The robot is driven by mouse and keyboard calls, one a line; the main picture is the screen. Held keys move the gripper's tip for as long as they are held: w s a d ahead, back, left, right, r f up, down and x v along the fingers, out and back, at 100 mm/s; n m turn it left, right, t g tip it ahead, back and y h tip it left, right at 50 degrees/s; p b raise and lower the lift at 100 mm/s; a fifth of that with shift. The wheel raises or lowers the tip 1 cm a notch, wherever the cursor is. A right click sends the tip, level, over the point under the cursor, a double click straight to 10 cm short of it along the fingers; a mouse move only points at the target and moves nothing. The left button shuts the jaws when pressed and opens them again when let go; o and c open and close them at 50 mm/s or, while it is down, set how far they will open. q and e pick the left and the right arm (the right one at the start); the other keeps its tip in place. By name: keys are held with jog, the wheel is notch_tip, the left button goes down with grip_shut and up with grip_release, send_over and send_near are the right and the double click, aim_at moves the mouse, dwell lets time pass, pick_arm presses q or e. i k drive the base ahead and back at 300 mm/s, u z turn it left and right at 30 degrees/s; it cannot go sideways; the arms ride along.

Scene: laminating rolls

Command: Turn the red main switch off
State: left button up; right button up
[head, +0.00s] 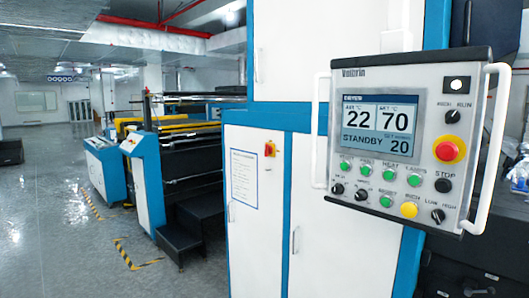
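The red main switch (270,149) is a small red knob on a yellow plate. It sits on the white cabinet front with blue edging, right of a posted notice. It is too small to tell which way its knob is turned. Neither my left nor my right gripper is in view.
A control panel (408,135) with white side handles stands out in front at the right. Its screen (381,124) reads 22, 70 and STANDBY 20. It carries a red emergency stop button (449,150). Dark steps (192,225) stand left of the cabinet. Grey floor (60,220) is open at the left.

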aim_at(269, 150)
jog(key=u, duration=0.15)
jog(key=i, duration=0.25)
jog(key=u, duration=1.05)
jog(key=i, duration=1.8)
jog(key=z, duration=0.5)
jog(key=i, duration=1.1)
jog(key=z, duration=1.2)
